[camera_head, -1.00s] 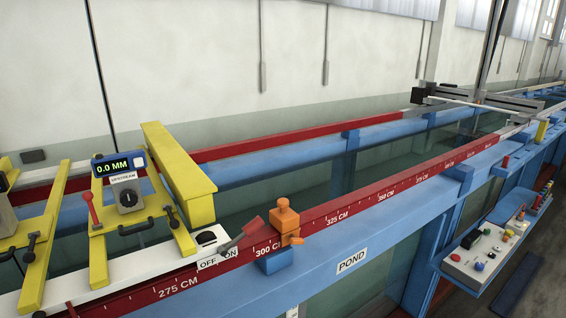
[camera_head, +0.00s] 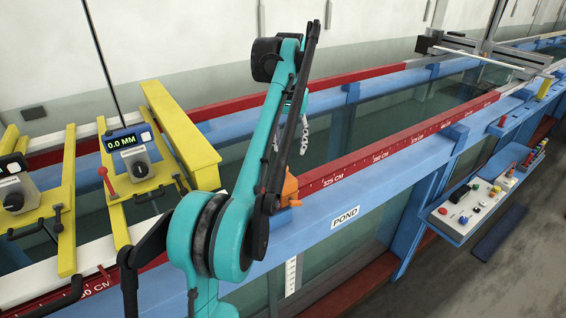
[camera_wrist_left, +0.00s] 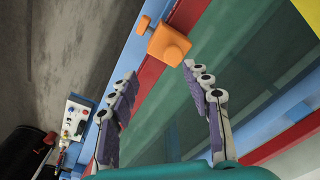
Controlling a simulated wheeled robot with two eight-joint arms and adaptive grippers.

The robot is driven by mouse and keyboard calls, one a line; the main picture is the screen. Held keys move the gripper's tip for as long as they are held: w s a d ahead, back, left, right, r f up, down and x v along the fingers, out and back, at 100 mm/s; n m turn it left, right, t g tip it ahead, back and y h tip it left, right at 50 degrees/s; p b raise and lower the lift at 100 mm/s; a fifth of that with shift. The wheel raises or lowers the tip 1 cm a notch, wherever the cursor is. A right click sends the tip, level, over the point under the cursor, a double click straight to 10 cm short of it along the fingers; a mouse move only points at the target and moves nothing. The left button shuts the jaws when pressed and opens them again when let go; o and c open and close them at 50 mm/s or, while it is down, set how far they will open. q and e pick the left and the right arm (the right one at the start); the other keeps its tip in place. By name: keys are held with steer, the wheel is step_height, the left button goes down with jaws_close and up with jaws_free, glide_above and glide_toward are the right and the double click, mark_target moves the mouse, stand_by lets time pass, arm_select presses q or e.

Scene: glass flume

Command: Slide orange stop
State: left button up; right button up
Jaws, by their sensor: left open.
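The orange stop (camera_head: 290,190) sits on the red scale rail of the flume, left of the 325 CM mark. My left arm hides most of it in the head view. In the left wrist view the orange stop (camera_wrist_left: 170,45) shows as a block with a round side knob (camera_wrist_left: 143,25), on the red rail (camera_wrist_left: 187,15). My left gripper (camera_wrist_left: 159,72) is open and empty, its fingertips just short of the stop and apart from it. In the head view the left gripper (camera_head: 291,138) is partly behind my arm, over the flume. My right gripper is not in view.
Yellow gate frames (camera_head: 182,135) with a 0.0 MM display (camera_head: 125,141) stand at the left. A grey carriage (camera_head: 480,50) spans the flume at the far right. A control panel (camera_head: 470,208) hangs off the near side. The rail right of the stop looks clear.

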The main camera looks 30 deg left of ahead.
mark_target(283, 167)
arm_select(q)
steer(key=shift+w+a+g, duration=0.2)
steer(key=shift+a+g, duration=0.1)
steer(key=shift+a, duration=0.85)
steer(key=shift+a+f+n, duration=0.15)
steer(key=shift+n, duration=0.15)
step_height(283, 167, down, 8)
steer(key=shift+s+r, duration=0.1)
steer(key=shift+r, duration=0.15)
jaws_close()
steer(key=s+a, duration=0.1)
steer(key=s, duration=0.3)
steer(key=s+a+b, duration=0.1)
steer(key=s+a, duration=0.1)
steer(key=s, duration=0.1)
steer(key=s+a+b, duration=0.1)
steer(key=s, duration=0.3)
steer(key=shift+s+a, duration=0.5)
steer(key=shift+s, duration=0.25)
